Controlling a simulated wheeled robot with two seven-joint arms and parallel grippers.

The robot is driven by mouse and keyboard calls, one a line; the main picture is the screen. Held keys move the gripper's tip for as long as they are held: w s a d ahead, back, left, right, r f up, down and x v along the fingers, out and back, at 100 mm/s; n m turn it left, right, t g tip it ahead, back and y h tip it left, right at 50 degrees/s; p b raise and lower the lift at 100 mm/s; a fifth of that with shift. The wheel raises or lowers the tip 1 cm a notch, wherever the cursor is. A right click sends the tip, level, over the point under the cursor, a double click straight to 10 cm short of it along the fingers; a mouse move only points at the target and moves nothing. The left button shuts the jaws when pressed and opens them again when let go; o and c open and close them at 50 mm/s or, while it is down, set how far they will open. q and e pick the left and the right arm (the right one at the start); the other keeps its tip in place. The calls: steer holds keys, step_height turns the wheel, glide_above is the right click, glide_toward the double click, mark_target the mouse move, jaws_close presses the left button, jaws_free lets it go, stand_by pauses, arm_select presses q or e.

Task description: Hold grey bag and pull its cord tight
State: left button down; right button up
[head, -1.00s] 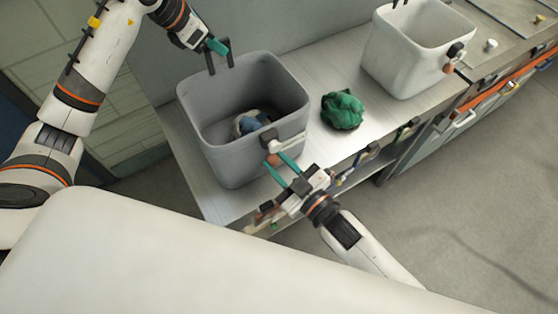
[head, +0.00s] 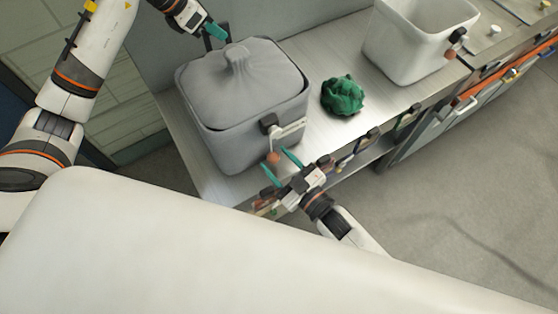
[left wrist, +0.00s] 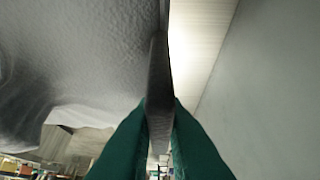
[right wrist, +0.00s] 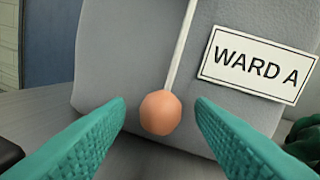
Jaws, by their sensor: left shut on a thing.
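The grey bag (head: 245,100) stands on the metal counter, its mouth covered by cloth gathered into a knot (head: 236,58). A pale cord (head: 290,131) runs from a dark block (head: 268,122) on its front to an orange bead (head: 273,157). In the right wrist view the bead (right wrist: 160,113) hangs below the cord (right wrist: 181,45), beside a "WARD A" label (right wrist: 258,65). My right gripper (head: 279,163) is open, the bead between its fingertips with gaps both sides. My left gripper (head: 217,36) is shut on a grey strip (left wrist: 158,85) at the bag's back edge. The bag's inside is hidden.
A green crumpled bundle (head: 342,96) lies right of the bag on the counter (head: 330,40). A white bag (head: 412,45) with its own block and bead stands open further right. Hooks with tags line the counter's front edge. The floor (head: 450,190) is clear.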

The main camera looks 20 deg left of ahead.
steer(key=v, duration=1.2)
arm_select(q)
steer(key=c, duration=1.4)
jaws_free()
arm_select(e)
steer(key=shift+w, duration=0.1)
arm_select(q)
steer(key=v, duration=1.2)
